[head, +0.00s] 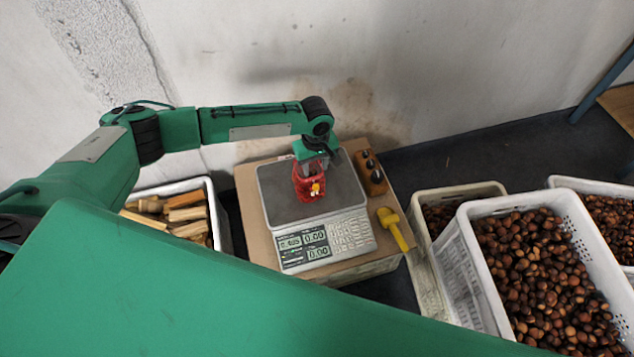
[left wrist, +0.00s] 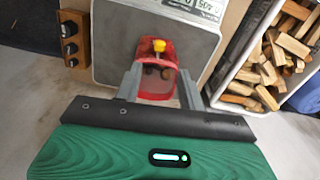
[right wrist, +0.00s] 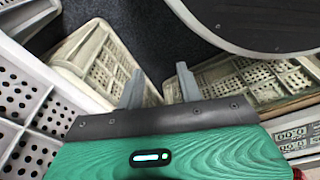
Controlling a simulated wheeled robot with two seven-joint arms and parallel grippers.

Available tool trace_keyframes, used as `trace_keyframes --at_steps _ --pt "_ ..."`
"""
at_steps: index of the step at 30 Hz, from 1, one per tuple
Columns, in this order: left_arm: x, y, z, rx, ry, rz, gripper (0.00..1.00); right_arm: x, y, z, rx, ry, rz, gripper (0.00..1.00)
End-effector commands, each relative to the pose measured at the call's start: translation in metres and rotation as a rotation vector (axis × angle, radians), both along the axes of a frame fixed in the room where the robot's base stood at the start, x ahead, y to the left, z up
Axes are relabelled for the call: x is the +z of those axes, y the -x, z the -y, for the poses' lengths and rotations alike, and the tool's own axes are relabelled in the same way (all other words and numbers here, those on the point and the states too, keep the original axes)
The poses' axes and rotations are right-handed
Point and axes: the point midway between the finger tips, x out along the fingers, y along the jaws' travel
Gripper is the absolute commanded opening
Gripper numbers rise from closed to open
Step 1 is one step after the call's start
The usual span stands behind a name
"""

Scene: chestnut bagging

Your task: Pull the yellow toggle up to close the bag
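The red mesh bag (head: 306,184) stands on the scale's grey plate (head: 276,191), with chestnuts showing dimly inside it in the left wrist view. The yellow toggle (head: 316,187) sits on the bag's side facing the scale display; it also shows in the left wrist view (left wrist: 159,46). My left gripper (head: 318,160) is at the bag. In the left wrist view its fingers (left wrist: 160,82) are apart, one on each side of the bag; contact cannot be told. My right gripper (right wrist: 159,80) is open and empty, away from the scale, above crates and floor.
A yellow scoop (head: 392,228) and a wooden block with dark knobs (head: 370,172) lie right of the scale. A crate of wood pieces (head: 212,200) stands on the left. White crates of chestnuts (head: 470,262) stand on the right. A wall rises behind.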

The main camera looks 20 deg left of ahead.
Motion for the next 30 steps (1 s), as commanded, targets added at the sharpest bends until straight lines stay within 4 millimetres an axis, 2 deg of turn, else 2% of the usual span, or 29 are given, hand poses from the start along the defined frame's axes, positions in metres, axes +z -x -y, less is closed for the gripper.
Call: trace_keyframes --at_steps 1,6,12,18,26,27,30 --pt "-0.013 0.001 0.000 -0.001 -0.002 -0.002 0.40 0.002 -0.002 -0.001 -0.001 -0.002 0.002 0.36" --pt "-0.050 0.001 0.001 -0.002 -0.001 -0.001 0.40 0.010 -0.007 -0.003 -0.002 -0.003 0.004 0.36" --pt "-0.082 0.000 0.001 -0.001 0.001 -0.001 0.40 0.020 -0.012 -0.005 -0.003 -0.004 0.004 0.36" --pt "-0.095 0.000 0.001 -0.003 0.002 0.001 0.40 0.026 -0.014 -0.006 -0.004 -0.005 0.002 0.36" --pt "-0.097 0.000 0.001 -0.003 0.002 0.002 0.40 0.029 -0.014 -0.006 -0.004 -0.007 0.004 0.36" --pt "-0.097 0.000 0.001 -0.003 0.002 0.002 0.38 0.029 -0.014 -0.006 -0.004 -0.007 0.005 0.36" --pt "-0.097 0.000 0.001 -0.003 0.002 0.002 0.18 0.028 -0.014 -0.006 -0.004 -0.007 0.005 0.36"
